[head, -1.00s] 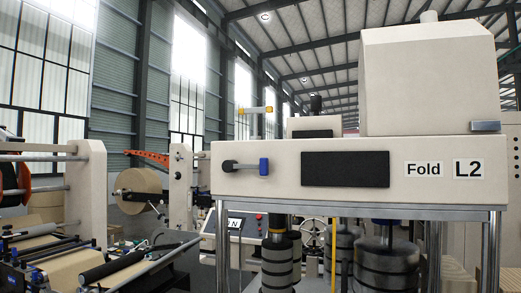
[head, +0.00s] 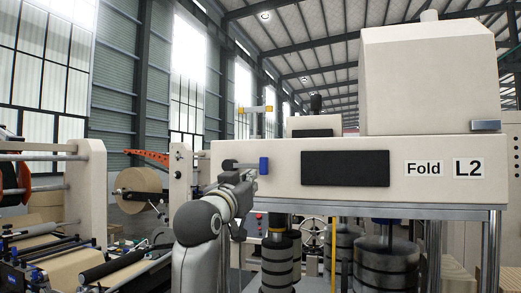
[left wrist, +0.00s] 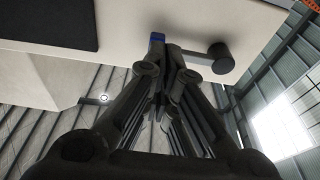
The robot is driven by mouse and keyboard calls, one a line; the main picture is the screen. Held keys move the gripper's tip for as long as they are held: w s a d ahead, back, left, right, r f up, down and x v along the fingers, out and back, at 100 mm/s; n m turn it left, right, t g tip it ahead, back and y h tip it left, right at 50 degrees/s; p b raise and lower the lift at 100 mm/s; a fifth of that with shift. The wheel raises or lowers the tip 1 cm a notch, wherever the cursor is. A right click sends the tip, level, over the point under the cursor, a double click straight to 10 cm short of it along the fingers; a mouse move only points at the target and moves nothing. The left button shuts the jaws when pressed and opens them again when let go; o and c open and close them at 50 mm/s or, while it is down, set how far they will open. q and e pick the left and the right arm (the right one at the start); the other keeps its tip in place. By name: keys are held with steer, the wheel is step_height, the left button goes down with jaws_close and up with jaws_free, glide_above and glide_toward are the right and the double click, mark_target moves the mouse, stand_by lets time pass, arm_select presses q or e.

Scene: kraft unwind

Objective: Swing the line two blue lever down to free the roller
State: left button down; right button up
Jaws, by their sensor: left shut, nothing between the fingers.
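The line two blue lever (head: 264,166) is on the front of the cream panel marked Fold L2. Its dark bar runs level from a pivot at the left to the blue grip at the right. My left gripper (head: 247,176) is shut and empty, close to the lever at its left and lower side. In the left wrist view, the blue grip (left wrist: 157,38) shows just beyond my fingertips (left wrist: 166,66), with the round pivot (left wrist: 221,58) to the right. I cannot tell whether the fingers touch the bar. My right gripper is not in view.
The cream Fold L2 machine (head: 285,185) fills the right, with a black panel (head: 345,169) beside the lever. Dark stacked rollers (head: 277,262) stand beneath it. A paper roll (head: 139,190) and an unwind frame (head: 88,190) are at the left.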

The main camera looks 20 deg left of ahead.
arm_select(q)
step_height(320, 180, up, 9)
steer(key=s+t, duration=0.1)
steer(key=s, duration=0.1)
steer(key=shift+s, duration=0.15)
step_height(320, 180, up, 4)
steer(key=p, duration=0.7)
glide_above(246, 166)
steer(key=s+d, duration=0.2)
steer(key=d, duration=0.3)
steer(key=shift+a+f+p, duration=0.1)
steer(key=shift+f+p, duration=0.85)
steer(key=shift+f, duration=1.45)
steer(key=shift+s, duration=0.1)
